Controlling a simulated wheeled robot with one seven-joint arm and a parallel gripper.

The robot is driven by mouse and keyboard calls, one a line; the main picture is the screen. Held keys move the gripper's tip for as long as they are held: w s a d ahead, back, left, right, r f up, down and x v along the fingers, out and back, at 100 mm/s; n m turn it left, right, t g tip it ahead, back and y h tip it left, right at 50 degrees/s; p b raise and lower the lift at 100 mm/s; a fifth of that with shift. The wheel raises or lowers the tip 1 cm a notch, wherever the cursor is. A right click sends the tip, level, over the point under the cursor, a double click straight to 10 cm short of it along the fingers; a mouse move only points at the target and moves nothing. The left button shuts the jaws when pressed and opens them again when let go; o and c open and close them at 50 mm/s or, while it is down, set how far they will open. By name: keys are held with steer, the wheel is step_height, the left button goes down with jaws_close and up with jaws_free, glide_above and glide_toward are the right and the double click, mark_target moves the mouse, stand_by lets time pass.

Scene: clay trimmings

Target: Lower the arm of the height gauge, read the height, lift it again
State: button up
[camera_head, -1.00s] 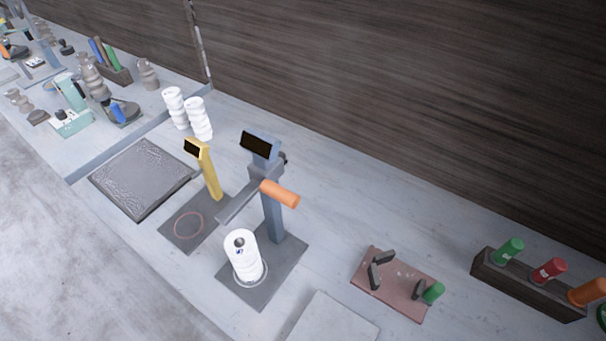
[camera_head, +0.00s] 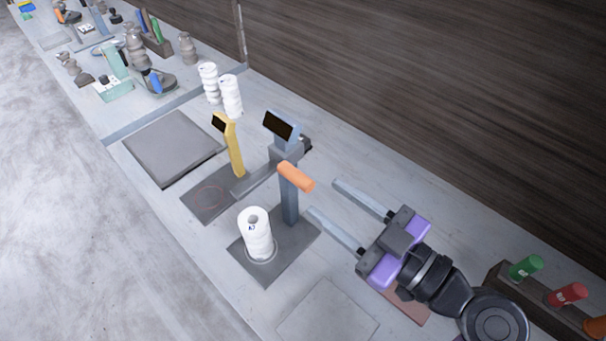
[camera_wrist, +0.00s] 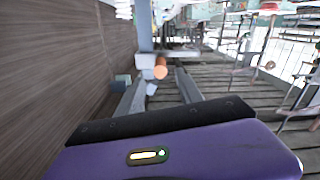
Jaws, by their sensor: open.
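The height gauge is a blue-grey post (camera_head: 289,202) on a dark base plate (camera_head: 292,262), with a dark display (camera_head: 281,126) on top. Its grey arm (camera_head: 262,178) sticks out to the left, above the base, and an orange handle (camera_head: 296,176) points toward the right. A white ribbed clay piece (camera_head: 257,236) marked with small writing stands upright on the base, below the arm. My gripper (camera_head: 325,201) is open and empty, to the right of the post, fingers pointing at the handle. The wrist view shows the orange handle end (camera_wrist: 160,70) ahead between the fingers (camera_wrist: 158,88), not touched.
A yellow post with a display (camera_head: 231,146) stands on a dark plate left of the gauge. Two white pieces (camera_head: 230,95) stand behind it, and a grey slab (camera_head: 172,146) lies farther left. A rack of coloured handles (camera_head: 526,268) is at right. A pale tile (camera_head: 326,315) lies in front.

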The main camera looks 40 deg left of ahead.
mark_target(277, 162)
steer(key=a+p, duration=0.1)
steer(key=a, duration=0.4)
steer(key=a+p, duration=0.1)
steer(key=a, duration=0.1)
steer(key=shift+w+a+p, duration=0.25)
steer(key=shift+a+p, duration=0.05)
steer(key=shift+p, duration=0.05)
jaws_close()
stand_by(1.1)
